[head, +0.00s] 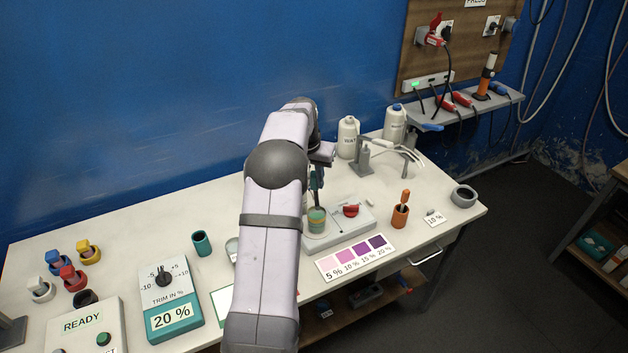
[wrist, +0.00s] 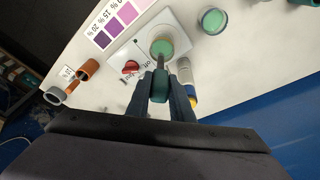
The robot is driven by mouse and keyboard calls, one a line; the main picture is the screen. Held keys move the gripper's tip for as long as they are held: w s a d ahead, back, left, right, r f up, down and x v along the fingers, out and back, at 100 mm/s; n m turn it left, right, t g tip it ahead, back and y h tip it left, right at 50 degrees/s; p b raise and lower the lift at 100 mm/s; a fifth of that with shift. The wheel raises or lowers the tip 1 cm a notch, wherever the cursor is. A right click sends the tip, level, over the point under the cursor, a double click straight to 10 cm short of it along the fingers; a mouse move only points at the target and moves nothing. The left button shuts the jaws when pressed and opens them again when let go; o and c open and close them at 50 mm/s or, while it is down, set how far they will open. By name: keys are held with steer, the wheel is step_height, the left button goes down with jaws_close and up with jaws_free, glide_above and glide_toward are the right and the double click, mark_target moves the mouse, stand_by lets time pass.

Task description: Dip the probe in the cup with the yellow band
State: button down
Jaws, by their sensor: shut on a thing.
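My gripper (wrist: 160,92) is shut on the dark teal probe (wrist: 159,84), whose thin grey stem points toward a cup of green liquid (wrist: 163,48). This cup also shows in the head view (head: 317,224), on a pale stirrer unit (head: 345,222) with a red knob (head: 351,210). In the head view the probe (head: 317,190) hangs upright over the cup. The stem's end seems at or inside the rim; I cannot tell if it touches the liquid. A yellow band on this cup is not clear. A second cup of green liquid (wrist: 212,20) stands apart.
A yellow and blue thing (wrist: 191,98) is partly hidden beside my gripper. A purple colour chart (head: 356,257) lies in front of the stirrer. An orange holder (head: 400,215) stands right. White bottles (head: 348,138) stand behind. A teal cup (head: 202,243) stands left.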

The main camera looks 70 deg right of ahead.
mark_target(314, 173)
steer(key=shift+r+p, duration=1.1)
steer(key=shift+r, duration=0.65)
stand_by(0.6)
